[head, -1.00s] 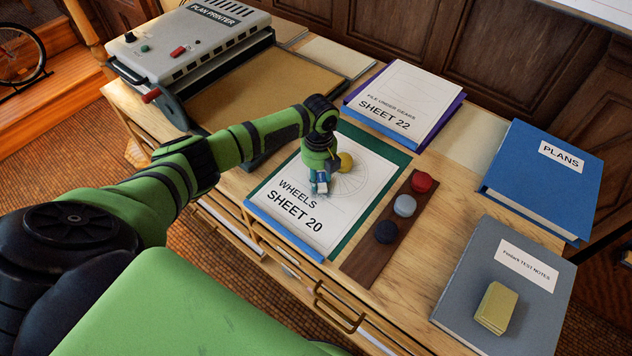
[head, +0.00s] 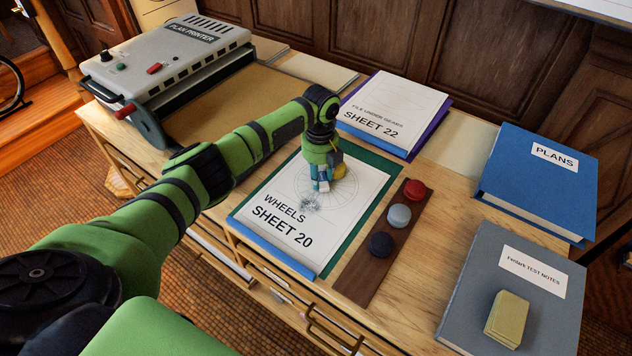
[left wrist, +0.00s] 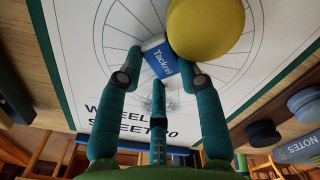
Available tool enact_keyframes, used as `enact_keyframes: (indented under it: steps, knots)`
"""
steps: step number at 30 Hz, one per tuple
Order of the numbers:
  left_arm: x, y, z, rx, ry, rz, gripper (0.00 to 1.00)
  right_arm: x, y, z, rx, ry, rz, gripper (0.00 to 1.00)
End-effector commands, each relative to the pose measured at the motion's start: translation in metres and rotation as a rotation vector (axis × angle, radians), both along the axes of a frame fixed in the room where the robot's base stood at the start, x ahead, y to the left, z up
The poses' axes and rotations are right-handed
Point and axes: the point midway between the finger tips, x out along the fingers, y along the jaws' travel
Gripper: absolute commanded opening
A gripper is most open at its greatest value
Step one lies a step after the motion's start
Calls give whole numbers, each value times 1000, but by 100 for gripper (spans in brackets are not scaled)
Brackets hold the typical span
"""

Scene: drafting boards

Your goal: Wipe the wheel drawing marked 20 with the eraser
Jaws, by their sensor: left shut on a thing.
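The sheet marked WHEELS SHEET 20 (head: 275,216) lies on the desk with a thin-lined, spoked wheel drawing (head: 350,203). A dark grey smudge (head: 309,205) lies on its lower left part. My left gripper (head: 320,183) is above the drawing, its fingers shut on a small blue-and-white eraser (left wrist: 161,62) lettered "Tackrel". The eraser is at or just above the paper; I cannot tell if it touches. A round yellow thing (left wrist: 206,28) is right beside the eraser, and it partly hides the drawing. My right gripper is not in view.
Right of the sheet is a dark wooden strip (head: 366,270) with red, pale blue and dark round pieces. Sheet 22 (head: 398,105) lies behind. A blue PLANS binder (head: 520,205), a grey notebook (head: 470,285) with a yellow pad (head: 507,318), and a plan printer (head: 165,70) surround it.

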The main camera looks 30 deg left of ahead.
Motion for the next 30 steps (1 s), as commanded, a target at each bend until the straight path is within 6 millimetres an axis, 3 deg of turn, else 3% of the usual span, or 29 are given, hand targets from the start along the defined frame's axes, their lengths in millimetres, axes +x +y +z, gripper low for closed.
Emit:
enact_keyframes:
  steps: [11,30]
  knots:
    - [0,0,3,1,-1,-1,10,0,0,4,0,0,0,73]
    - [0,0,62,1,1,0,10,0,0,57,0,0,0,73]
